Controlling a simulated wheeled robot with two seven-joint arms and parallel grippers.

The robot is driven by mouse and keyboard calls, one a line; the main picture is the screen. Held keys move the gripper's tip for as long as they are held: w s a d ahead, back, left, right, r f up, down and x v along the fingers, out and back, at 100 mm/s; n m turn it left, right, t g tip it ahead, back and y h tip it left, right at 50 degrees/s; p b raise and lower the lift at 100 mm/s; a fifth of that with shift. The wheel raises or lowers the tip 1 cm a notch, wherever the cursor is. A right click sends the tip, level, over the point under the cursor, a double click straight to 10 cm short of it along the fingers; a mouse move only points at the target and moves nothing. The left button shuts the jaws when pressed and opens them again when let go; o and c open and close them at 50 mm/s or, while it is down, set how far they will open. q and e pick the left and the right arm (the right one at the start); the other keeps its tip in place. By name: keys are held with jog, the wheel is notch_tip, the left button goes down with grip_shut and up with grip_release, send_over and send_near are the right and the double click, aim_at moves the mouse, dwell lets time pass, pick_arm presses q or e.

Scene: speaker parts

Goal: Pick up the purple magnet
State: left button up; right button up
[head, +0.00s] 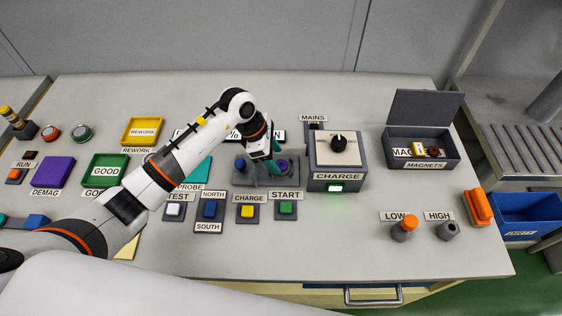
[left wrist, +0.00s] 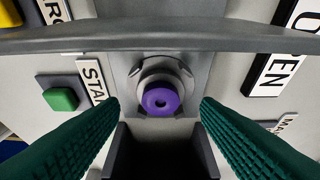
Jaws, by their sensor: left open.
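My left gripper (head: 274,168) is open over that fixture. In the left wrist view its teal ridged fingers (left wrist: 160,115) stand to the left and right of the magnet, with gaps on both sides. My right gripper is not in view.
The CHARGE box (head: 336,155) with a knob and a lit green button stands just right of the fixture. An open MAGNETS box (head: 445,158) is farther right. Push buttons, including a green START button (head: 286,208), lie in front.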

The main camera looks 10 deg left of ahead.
pick_arm(q)
jog(key=shift+x, duration=1.05)
jog(key=shift+w, duration=0.1)
jog(key=c, duration=1.1)
